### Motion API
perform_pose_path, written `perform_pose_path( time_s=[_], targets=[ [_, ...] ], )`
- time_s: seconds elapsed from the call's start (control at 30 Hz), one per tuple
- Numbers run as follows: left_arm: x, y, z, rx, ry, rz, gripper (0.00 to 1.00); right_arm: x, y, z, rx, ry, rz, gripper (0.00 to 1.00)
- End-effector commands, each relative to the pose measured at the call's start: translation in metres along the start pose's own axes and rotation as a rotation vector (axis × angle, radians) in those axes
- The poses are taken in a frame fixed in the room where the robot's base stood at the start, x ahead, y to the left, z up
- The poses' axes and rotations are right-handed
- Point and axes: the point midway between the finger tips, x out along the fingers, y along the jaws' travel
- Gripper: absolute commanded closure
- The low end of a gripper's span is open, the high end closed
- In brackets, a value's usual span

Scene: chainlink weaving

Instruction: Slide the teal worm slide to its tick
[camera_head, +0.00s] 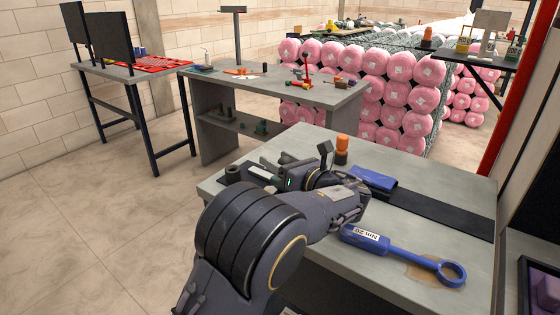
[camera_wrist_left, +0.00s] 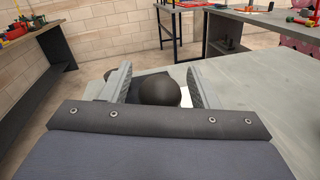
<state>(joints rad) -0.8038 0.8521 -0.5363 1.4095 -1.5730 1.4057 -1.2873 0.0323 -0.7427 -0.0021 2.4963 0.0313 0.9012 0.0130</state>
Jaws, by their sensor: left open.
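My left gripper (camera_head: 263,172) reaches low over the grey bench (camera_head: 430,165) from the front, its fingers pointing left. In the left wrist view the two fingers (camera_wrist_left: 160,85) stand apart, open. A round black knob (camera_wrist_left: 160,91) shows between them, with a visible gap on at least the right side; I cannot tell whether either finger touches it. A dark block (camera_head: 233,173) stands by the fingertips in the head view. I cannot make out the teal worm slide or its tick; my gripper and arm cover that part of the bench. My right gripper is not in view.
A blue torque wrench (camera_head: 405,255) lies at the bench's front right. A blue case (camera_head: 373,182), a black mat (camera_head: 440,212) and an orange-capped bottle (camera_head: 342,149) are beside my left wrist. Other benches stand behind, with open floor (camera_head: 90,220) at left.

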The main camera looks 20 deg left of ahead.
Motion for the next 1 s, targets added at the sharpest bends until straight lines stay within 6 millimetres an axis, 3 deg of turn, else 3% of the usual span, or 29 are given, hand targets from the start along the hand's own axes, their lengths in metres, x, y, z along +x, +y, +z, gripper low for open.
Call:
perform_pose_path(
  time_s=[0.07,0.5,0.67,0.9,1.0],
  targets=[
    [0.0,0.0,0.0,0.0,0.0,0.0,0.45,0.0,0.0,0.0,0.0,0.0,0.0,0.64],
    [0.0,0.0,0.0,-0.001,0.0,0.0,1.0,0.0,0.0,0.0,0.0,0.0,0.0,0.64],
    [0.003,0.001,0.001,-0.001,0.0,0.001,1.0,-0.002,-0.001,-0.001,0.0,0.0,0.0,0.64],
    [0.036,0.008,0.002,0.001,-0.001,0.003,1.0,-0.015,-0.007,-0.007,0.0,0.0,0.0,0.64],
    [0.04,0.008,-0.001,0.0,0.0,0.0,1.0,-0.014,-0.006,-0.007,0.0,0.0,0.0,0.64]
  ],
)
